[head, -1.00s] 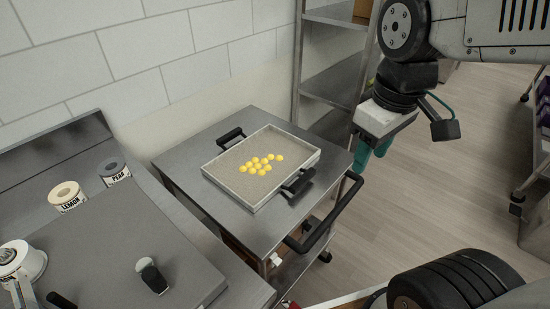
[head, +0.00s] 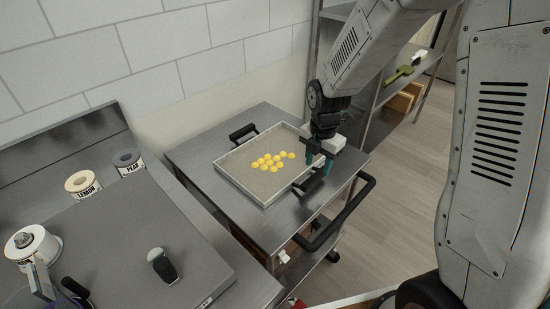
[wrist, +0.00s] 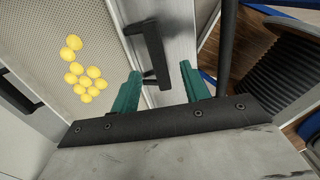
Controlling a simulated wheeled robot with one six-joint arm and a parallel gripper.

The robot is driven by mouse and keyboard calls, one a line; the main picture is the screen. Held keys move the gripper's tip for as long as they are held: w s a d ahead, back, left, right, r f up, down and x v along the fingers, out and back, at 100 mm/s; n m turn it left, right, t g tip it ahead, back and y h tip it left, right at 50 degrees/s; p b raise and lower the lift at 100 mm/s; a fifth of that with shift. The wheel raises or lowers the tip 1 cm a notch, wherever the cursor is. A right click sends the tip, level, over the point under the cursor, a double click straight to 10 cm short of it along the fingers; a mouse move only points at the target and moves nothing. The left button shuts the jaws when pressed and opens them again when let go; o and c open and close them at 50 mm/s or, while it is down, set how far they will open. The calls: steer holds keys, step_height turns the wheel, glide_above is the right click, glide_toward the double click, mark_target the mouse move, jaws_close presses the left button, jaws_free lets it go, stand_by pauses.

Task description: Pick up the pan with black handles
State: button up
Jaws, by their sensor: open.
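The pan (head: 230,177) is a shallow light-grey tray with black handles, and several yellow gummies (head: 268,162) lie in it. It rests on a steel cart. One black handle (head: 243,132) is on its far left side. The near handle (head: 309,184) is on its right side, close to my gripper (head: 318,163). In the wrist view my gripper (wrist: 168,88) is open, with teal fingers. The near handle (wrist: 155,50) reaches from the pan's edge toward the gap between the fingertips. I cannot tell whether the fingers touch it.
The steel cart (head: 185,152) has a black push handle (head: 345,215) on its right. A counter at left holds rolls marked LEMON (head: 82,184) and PEAR (head: 127,162). A shelf rack (head: 375,125) stands behind my arm. Open floor (head: 400,200) lies to the right.

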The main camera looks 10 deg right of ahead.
mark_target(315, 176)
step_height(315, 176, down, 6)
steer(key=shift+a+f, duration=0.1)
steer(key=shift+a, duration=0.05)
jaws_close()
